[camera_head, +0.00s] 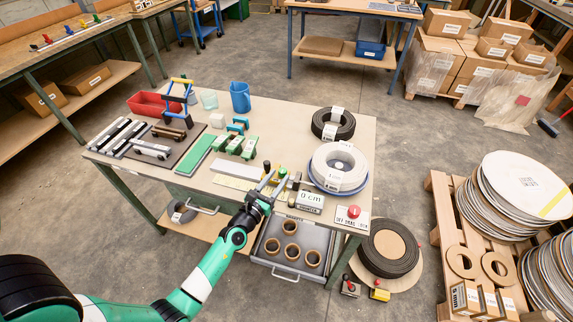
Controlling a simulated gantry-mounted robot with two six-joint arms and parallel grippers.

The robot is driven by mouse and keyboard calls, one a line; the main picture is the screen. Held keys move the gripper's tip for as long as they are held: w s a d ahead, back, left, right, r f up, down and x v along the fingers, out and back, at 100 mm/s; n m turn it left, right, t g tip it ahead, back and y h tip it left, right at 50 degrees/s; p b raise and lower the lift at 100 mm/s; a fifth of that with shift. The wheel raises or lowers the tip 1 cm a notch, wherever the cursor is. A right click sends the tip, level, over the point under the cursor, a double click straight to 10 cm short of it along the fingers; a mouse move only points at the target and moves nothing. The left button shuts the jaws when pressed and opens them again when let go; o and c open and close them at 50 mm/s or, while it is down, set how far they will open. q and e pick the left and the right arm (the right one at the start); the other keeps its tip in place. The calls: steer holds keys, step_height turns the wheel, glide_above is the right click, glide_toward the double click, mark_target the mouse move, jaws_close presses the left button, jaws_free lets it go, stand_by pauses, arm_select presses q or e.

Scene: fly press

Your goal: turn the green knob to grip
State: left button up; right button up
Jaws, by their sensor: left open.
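My left arm reaches in from the lower left to the near edge of the workbench (330,112). My left gripper (272,180) is open, its two fingers pointing away over the bench top. Right by its fingertips is a small device with yellow and green parts (283,174). A green knob cannot be made out clearly there at this size, and the fingers partly cover that spot. I cannot tell whether the fingers touch it. Several green blocks with dark tops (235,145) stand farther back to the left. My right gripper is not in view.
An open drawer (268,246) with several brown rings is below.

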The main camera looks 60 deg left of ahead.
arm_select(q)
steer(key=b+x, duration=0.1)
steer(key=x, duration=0.6)
jaws_close()
